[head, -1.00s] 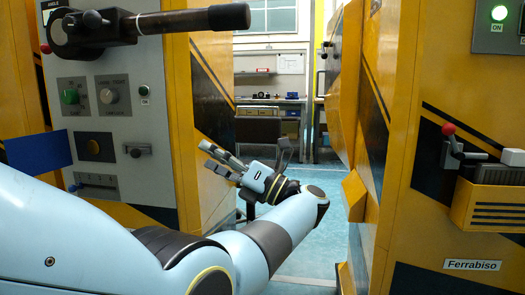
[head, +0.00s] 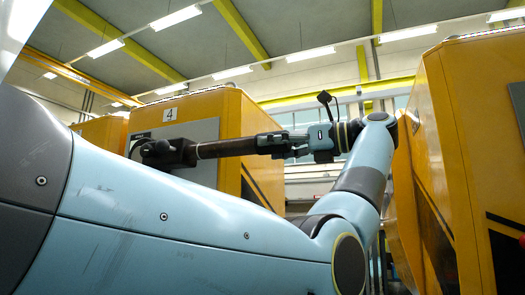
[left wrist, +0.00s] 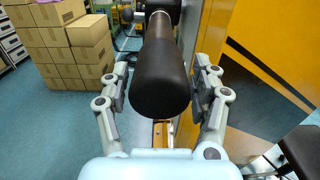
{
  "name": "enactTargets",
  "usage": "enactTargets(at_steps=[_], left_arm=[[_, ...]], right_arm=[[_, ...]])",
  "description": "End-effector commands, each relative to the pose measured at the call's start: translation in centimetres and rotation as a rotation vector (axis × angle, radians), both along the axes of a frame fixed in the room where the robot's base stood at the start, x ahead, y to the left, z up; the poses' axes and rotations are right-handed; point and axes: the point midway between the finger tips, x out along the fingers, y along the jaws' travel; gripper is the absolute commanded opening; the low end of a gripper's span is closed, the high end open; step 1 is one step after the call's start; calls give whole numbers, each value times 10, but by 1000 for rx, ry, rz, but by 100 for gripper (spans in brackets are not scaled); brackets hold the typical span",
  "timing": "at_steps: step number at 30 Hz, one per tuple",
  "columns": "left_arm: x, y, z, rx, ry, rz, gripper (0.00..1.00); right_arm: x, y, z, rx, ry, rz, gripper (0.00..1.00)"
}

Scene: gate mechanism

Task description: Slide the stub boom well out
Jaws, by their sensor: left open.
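The stub boom (head: 222,148) sticks out to the right from a dark mount (head: 165,152) on the grey panel of the yellow cabinet marked 4. My left gripper (head: 274,145) is at the boom's free end. In the left wrist view the boom's thick black end (left wrist: 161,82) lies between the two open fingers (left wrist: 163,74). A narrow gap shows on each side, so the fingers seem not to press on it. My right gripper is not in view.
A yellow cabinet (head: 465,130) stands close on the right of my left arm. The left wrist view shows stacked cardboard boxes (left wrist: 65,45) at the upper left, a yellow and black panel (left wrist: 255,60) on the right and open blue-green floor (left wrist: 50,125).

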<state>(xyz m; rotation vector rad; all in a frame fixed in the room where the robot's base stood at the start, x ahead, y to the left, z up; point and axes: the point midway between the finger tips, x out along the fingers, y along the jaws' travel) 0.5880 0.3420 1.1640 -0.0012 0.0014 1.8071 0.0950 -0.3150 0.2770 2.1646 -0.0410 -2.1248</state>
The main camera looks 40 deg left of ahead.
Motion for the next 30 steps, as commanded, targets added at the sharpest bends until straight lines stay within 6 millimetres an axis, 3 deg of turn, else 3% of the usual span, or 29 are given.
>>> enactTargets(at_steps=[6,17,30], left_arm=[[-6,27,-1,1,0,0,63],[-8,31,0,2,0,-1,62],[-7,31,0,2,0,-1,4]], right_arm=[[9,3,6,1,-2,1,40],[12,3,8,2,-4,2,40],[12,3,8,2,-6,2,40]])
